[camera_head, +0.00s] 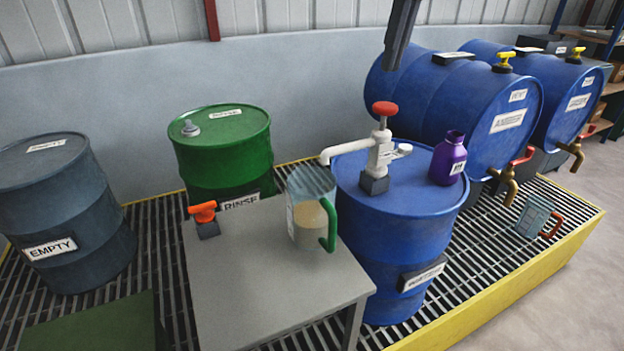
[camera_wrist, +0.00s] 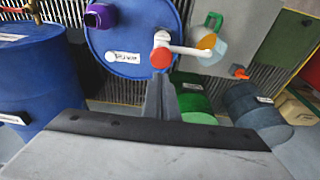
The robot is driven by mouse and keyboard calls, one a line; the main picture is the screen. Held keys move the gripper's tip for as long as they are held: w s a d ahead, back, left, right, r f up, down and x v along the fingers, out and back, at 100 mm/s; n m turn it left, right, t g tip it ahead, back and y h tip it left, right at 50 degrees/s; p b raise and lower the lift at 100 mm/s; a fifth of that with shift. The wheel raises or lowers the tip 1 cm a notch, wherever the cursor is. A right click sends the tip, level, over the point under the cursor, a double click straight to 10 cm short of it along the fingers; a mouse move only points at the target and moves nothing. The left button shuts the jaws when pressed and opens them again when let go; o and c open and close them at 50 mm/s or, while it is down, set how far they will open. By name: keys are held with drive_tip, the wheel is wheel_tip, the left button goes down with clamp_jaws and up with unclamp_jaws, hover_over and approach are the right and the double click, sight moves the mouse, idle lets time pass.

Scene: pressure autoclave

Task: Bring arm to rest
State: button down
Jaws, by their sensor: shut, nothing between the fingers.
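My gripper (camera_wrist: 161,100) shows in the wrist view with its fingers together and nothing between them. In the head view a dark part of my arm (camera_head: 400,25) hangs at the top, above the blue drums. The gripper is apart from the red-knobbed hand pump (camera_head: 381,150) on the upright blue drum (camera_head: 395,240). In the wrist view the pump's red knob (camera_wrist: 162,57) appears just beyond the fingertips; the gap cannot be judged exactly.
A jug with green handle (camera_head: 308,215) holding tan liquid stands on a grey table (camera_head: 270,290). A purple bottle (camera_head: 449,160) stands on the blue drum. Lying blue drums (camera_head: 440,100) are behind right. A clear jug (camera_head: 535,217) is on the grating. Open floor lies right.

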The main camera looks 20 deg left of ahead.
drive_tip(key=shift+r, duration=0.55)
drive_tip(key=shift+d, duration=0.1)
drive_tip(key=s+d+f+m+t, duration=0.15)
drive_tip(key=d+f, duration=0.25)
drive_tip(key=d, duration=0.4)
drive_tip(key=s+d+f+m, duration=0.1)
drive_tip(key=d+f+m, duration=0.1)
drive_tip(key=d+f, duration=0.45)
drive_tip(key=s+d+f+m+t, duration=0.1)
drive_tip(key=s+d+f, duration=0.15)
drive_tip(key=d, duration=0.75)
drive_tip(key=s+d+f+m, duration=0.1)
drive_tip(key=s+d+f, duration=0.3)
drive_tip(key=f, duration=0.3)
drive_tip(key=s+d+f+m+h, duration=0.1)
drive_tip(key=s+d+f+m, duration=0.1)
drive_tip(key=s+d+f, duration=0.3)
drive_tip(key=s+d+f+m, duration=0.2)
drive_tip(key=s+d+f, duration=0.2)
drive_tip(key=f, duration=0.6)
drive_tip(key=shift+s+d+t+h, duration=0.25)
drive_tip(key=shift+d+t, duration=0.2)
drive_tip(key=shift+d, duration=0.45)
